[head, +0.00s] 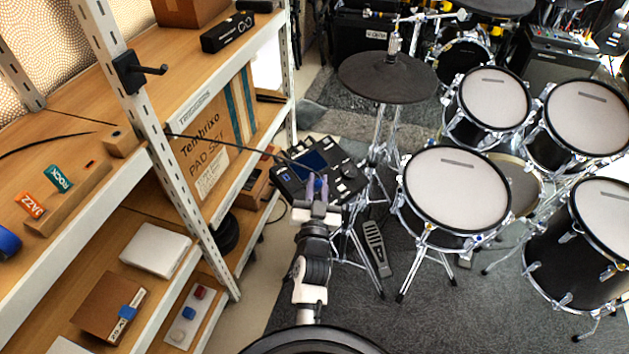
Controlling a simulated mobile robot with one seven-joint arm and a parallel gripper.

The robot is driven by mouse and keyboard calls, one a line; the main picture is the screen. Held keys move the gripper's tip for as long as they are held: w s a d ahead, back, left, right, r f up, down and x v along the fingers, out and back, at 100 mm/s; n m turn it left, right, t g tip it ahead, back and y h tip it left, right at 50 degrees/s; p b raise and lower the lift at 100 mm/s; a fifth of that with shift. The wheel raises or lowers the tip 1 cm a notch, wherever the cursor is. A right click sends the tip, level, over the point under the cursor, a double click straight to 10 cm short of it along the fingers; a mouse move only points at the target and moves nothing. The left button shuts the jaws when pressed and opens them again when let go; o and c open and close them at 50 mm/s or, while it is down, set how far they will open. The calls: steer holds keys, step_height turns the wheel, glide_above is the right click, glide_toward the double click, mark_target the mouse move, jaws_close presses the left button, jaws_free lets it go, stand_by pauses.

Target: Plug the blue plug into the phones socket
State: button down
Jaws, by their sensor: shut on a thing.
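My gripper (317,193) reaches forward in the middle of the head view, shut on the small blue plug (318,184). The jaws hide most of the plug. A thin black cable (235,146) runs from the shelf on the left towards the plug. The black drum module (347,176), with a blue screen and several knobs and buttons, is right at my gripper, mounted by the drum stands. The phones socket cannot be made out at this size. Whether the plug touches the module cannot be told.
A metal-framed wooden shelf (205,252) with boxes stands close on the left; a black hook (135,70) juts from its post. A cymbal pad (387,77) on a stand and mesh drum pads (456,187) stand right of the module. Dark carpet (440,320) is open in front.

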steer(key=shift+w+a+f+b, duration=0.2)
steer(key=shift+f+b, duration=0.25)
steer(key=shift+f, duration=0.45)
steer(key=shift+w+a+f+b, duration=0.25)
steer(key=shift+f+b, duration=0.25)
steer(key=shift+f, duration=0.45)
steer(key=shift+w+a+f+b, duration=0.2)
steer(key=shift+f+b, duration=0.25)
steer(key=shift+f, duration=0.45)
steer(key=shift+w+a+f+b, duration=0.1)
steer(key=shift+w+f+b, duration=0.1)
steer(key=shift+f, duration=0.45)
steer(key=shift+w+a+f+b, duration=0.1)
steer(key=shift+f+b, duration=0.05)
steer(key=shift+f, duration=0.45)
steer(key=shift+a+f, duration=0.1)
steer(key=shift+f, duration=0.25)
steer(key=shift+w+a+f+b, duration=0.1)
steer(key=shift+w+f+b, duration=0.05)
steer(key=shift+f+b, duration=0.2)
steer(key=c, duration=1.3)
jaws_free()
steer(key=shift+o, duration=0.2)
steer(key=shift+f, duration=0.15)
